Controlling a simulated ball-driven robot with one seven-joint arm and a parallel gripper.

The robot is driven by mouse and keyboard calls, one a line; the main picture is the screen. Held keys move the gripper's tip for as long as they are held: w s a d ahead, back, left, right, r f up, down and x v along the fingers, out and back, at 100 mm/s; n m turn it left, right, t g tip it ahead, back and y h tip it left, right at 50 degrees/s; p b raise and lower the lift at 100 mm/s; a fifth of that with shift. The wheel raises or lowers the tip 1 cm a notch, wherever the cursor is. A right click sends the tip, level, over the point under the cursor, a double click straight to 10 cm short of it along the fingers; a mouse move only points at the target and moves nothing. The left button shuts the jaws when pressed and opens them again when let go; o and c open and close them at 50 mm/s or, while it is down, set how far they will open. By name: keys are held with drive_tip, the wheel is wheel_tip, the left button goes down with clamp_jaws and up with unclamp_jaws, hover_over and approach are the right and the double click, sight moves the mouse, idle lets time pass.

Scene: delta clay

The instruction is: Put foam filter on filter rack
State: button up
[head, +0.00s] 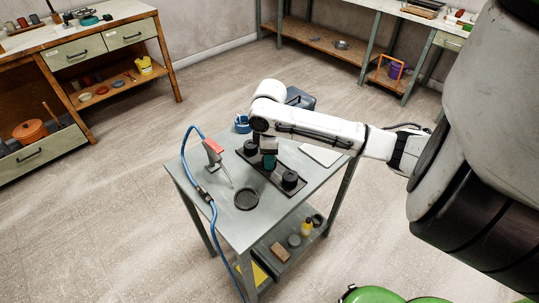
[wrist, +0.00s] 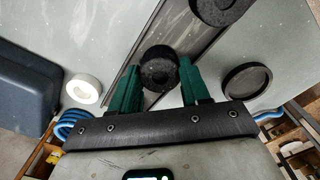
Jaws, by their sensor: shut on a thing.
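My gripper (head: 269,162) has green fingers and is low over the middle of the dark filter rack (head: 272,172) on the grey table. In the wrist view, my gripper (wrist: 160,80) is shut on a dark, round foam filter (wrist: 158,68) between its fingers. I cannot tell whether the filter's underside touches the rack (wrist: 192,48). One round piece also shows at the top of the wrist view (wrist: 218,8).
A black round dish (head: 246,199) lies at the front of the tabletop. A red-and-grey tool (head: 213,150) with a blue hose stands at the left. A blue-grey box (head: 300,98) is at the back. A white ring (wrist: 84,88) lies near it.

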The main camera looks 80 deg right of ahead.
drive_tip(key=shift+f, duration=0.2)
drive_tip(key=o, duration=1)
drive_tip(key=shift+o, duration=0.2)
wheel_tip(320, 180, up, 12)
drive_tip(key=shift+r, duration=0.2)
